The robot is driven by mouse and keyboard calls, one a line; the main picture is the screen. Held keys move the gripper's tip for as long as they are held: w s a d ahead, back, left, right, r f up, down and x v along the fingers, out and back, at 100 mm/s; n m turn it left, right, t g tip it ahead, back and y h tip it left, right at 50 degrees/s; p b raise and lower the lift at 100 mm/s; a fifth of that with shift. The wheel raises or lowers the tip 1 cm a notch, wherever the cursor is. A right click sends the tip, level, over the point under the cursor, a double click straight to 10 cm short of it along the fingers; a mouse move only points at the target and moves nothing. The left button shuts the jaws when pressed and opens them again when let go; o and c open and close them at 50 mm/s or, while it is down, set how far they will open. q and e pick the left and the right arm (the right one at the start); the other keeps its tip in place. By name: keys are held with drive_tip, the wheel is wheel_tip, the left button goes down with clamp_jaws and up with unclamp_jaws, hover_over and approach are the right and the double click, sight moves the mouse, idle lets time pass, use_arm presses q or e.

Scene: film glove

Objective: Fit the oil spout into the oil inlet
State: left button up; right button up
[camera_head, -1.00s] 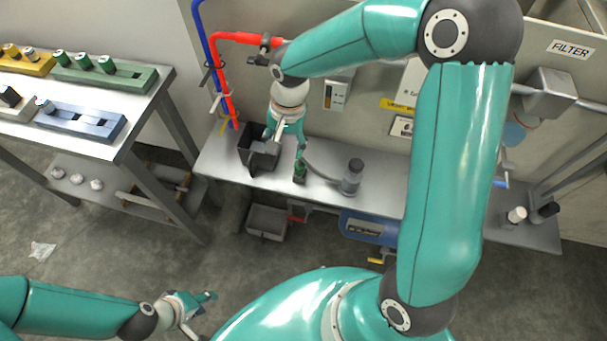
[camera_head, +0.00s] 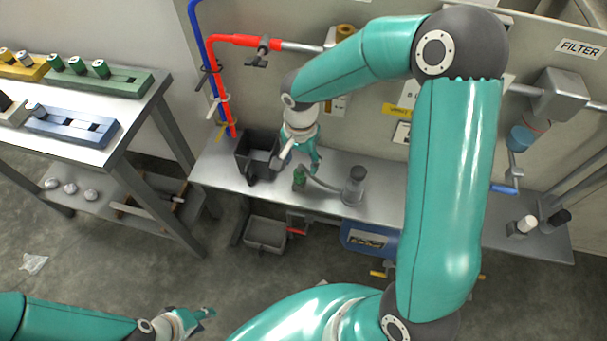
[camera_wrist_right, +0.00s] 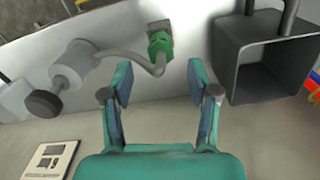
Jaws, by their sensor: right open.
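A green fitting (camera_head: 299,178), which looks like the oil spout, stands on the bench with a grey hose running to a grey cylinder (camera_head: 353,187). In the right wrist view the green fitting (camera_wrist_right: 160,43) and hose show beyond my fingers, with the cylinder (camera_wrist_right: 72,68) to the left. My right gripper (camera_head: 300,160) is open and empty just behind the fitting in the head view; its spread fingers (camera_wrist_right: 160,86) also show in the wrist view. I cannot tell which part is the oil inlet.
A dark open box (camera_head: 244,160) stands left of my right gripper; it also shows in the wrist view (camera_wrist_right: 238,62). Red and blue pipes (camera_head: 221,80) rise behind it. A side table (camera_head: 95,150) with coloured blocks is at the left.

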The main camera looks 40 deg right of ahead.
sight(299, 172)
drive_tip(key=shift+a+f, duration=0.15)
drive_tip(key=shift+f, duration=1.15)
drive_tip(key=shift+a+f, duration=0.15)
drive_tip(key=shift+f, duration=1.15)
clamp_jaws()
